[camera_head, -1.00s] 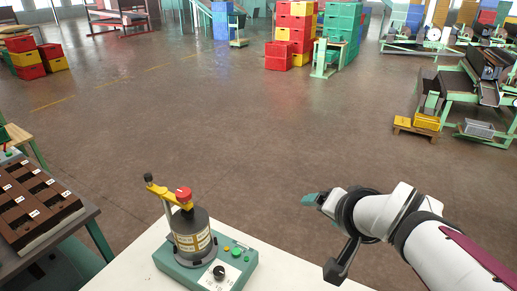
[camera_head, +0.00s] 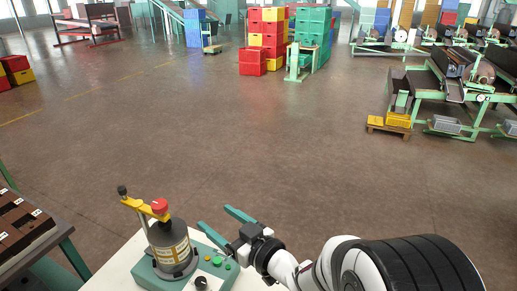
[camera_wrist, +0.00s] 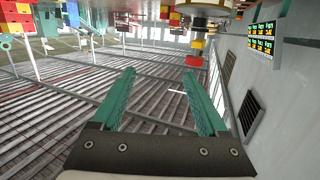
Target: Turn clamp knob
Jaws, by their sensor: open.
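The clamp unit is a grey labelled drum (camera_head: 170,250) on a teal base (camera_head: 226,270), on the white table at the lower left of the head view. A yellow clamp arm (camera_head: 136,204) lies above the drum, with a red knob (camera_head: 160,207) on it and a black ball at its left end. My gripper (camera_head: 214,216) is open and empty, right of the drum and apart from the red knob, its teal fingers pointing up-left. The wrist view looks upside down. Between and beyond the fingers (camera_wrist: 158,72) is empty space; a red and yellow part (camera_wrist: 194,54), apparently the clamp top, shows at upper right.
A brown tray on a dark bench (camera_head: 50,240) stands at the left. Open floor (camera_head: 230,130) lies beyond the table; crates (camera_head: 267,40) and machines stand far back.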

